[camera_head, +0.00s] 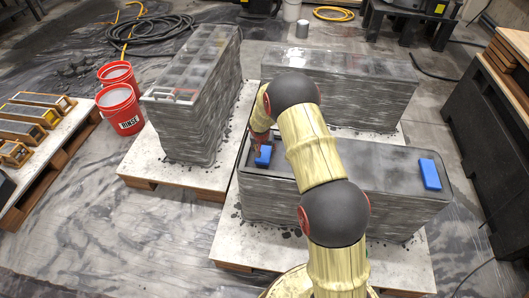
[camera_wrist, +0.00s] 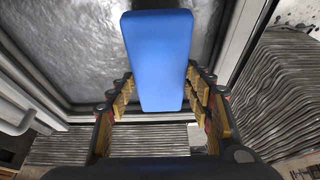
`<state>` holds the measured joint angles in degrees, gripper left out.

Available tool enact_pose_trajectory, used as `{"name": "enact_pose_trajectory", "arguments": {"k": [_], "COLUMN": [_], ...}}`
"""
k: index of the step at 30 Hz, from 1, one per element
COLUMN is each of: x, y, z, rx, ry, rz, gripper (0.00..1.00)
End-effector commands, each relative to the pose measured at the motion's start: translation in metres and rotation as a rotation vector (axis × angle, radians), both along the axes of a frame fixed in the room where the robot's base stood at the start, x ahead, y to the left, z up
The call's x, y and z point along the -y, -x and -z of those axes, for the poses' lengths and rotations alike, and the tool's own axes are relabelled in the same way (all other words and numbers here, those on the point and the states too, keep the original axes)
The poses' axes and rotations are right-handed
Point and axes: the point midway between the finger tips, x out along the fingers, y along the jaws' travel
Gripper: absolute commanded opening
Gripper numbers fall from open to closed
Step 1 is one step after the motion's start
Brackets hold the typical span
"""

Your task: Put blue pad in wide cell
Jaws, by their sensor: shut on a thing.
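A blue pad (camera_wrist: 157,60) is held upright between the two fingers of my gripper (camera_wrist: 160,88) in the wrist view. It also shows in the head view (camera_head: 264,156), over the left end of the near grey layered block (camera_head: 290,207). Beneath the pad, the wrist view shows a dark, shiny recessed surface (camera_wrist: 75,45) framed by pale walls. I cannot tell whether the pad's far end touches it. A second blue pad (camera_head: 430,174) lies on the right end of the near block. My arm hides part of that block's top.
A long block (camera_head: 190,125) with several open cells stands at left, and another block (camera_head: 345,88) stands behind. Red buckets (camera_head: 122,110) stand left of them. A dark cabinet (camera_head: 490,140) stands at right.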

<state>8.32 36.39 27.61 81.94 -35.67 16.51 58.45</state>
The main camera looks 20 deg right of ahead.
Motion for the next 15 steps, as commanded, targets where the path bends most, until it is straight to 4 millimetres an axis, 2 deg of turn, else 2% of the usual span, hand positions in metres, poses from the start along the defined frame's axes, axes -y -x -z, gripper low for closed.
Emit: {"name": "enact_pose_trajectory", "arguments": {"k": [1, 3, 15], "x": [0.0001, 0.0000, 0.0004], "y": [0.0009, 0.0006, 0.0005], "z": [0.0129, 0.0181, 0.0201], "rx": [-0.003, -0.001, 0.000], "ry": [0.000, -0.001, 0.000], "rz": [-0.001, 0.000, 0.000], "gripper": [0.23, 0.23, 0.23]}}
